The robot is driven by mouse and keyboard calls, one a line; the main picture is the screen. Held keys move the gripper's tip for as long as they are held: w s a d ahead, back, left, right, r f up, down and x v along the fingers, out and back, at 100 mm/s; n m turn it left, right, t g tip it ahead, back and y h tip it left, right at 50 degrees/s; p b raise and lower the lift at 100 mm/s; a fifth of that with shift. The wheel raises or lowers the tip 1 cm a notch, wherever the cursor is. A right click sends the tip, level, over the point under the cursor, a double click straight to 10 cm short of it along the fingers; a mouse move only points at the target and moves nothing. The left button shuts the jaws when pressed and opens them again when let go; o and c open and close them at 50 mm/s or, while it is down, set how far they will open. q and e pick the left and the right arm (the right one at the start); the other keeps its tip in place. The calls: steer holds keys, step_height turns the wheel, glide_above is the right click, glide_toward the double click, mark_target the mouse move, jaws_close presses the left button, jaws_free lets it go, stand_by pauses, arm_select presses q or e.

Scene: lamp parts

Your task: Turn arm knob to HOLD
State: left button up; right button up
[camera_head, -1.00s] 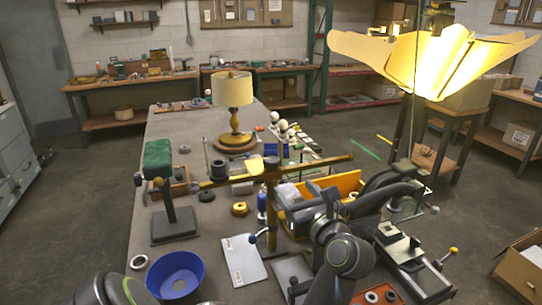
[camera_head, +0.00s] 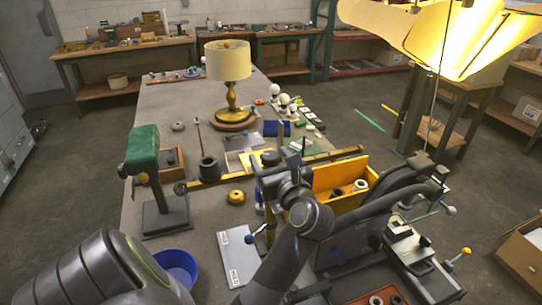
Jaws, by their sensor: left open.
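A long brass lamp arm (camera_head: 225,178) runs across the bench and meets an upright brass post near the middle. A dark round knob (camera_head: 270,158) sits at the joint; I cannot tell whether it is the arm knob, and no HOLD mark is readable. My left gripper (camera_head: 268,177) is at this joint, close beside the knob; it is open. Its dark wrist hides much of the post and joint, and I cannot tell whether the fingers touch anything. My right gripper is not identifiable in view.
A yellow bin (camera_head: 340,176) stands right of the joint. A lit paper-shade lamp (camera_head: 440,35) hangs at upper right. A table lamp (camera_head: 229,75), a green-topped stand (camera_head: 143,150) and a blue bowl (camera_head: 177,268) are on the bench.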

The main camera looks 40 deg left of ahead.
arm_select(q)
steer(key=shift+s, duration=0.1)
steer(key=shift+c, duration=1.3)
steer(key=c, duration=0.7)
arm_select(e)
steer(key=shift+s+d, duration=0.15)
steer(key=shift+s, duration=0.05)
